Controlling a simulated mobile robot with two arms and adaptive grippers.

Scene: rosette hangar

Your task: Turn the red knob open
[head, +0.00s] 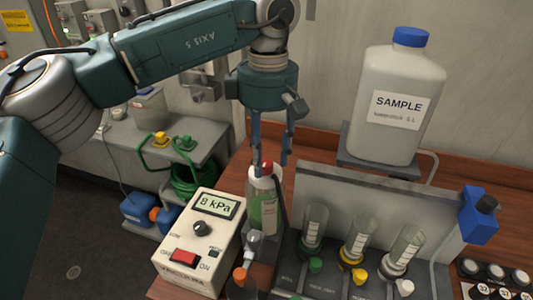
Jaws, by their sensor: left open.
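A small red knob-like part (267,168) shows on the white top of a bottle (264,208) with green contents, in the middle of the head view. My left gripper (271,160) points down over it, open, with one finger at each side of the red part. I cannot tell whether the fingers touch it. The fingers hide part of the bottle's top. The turn of the red part is too small to read. My right gripper is not in view.
A pump box (202,240) reading 8 kPa, with a red rocker switch (186,257), stands left of the bottle. A grey rack (375,207) with tubes and green, yellow and white knobs stands right. A large SAMPLE jug (396,105) stands behind it.

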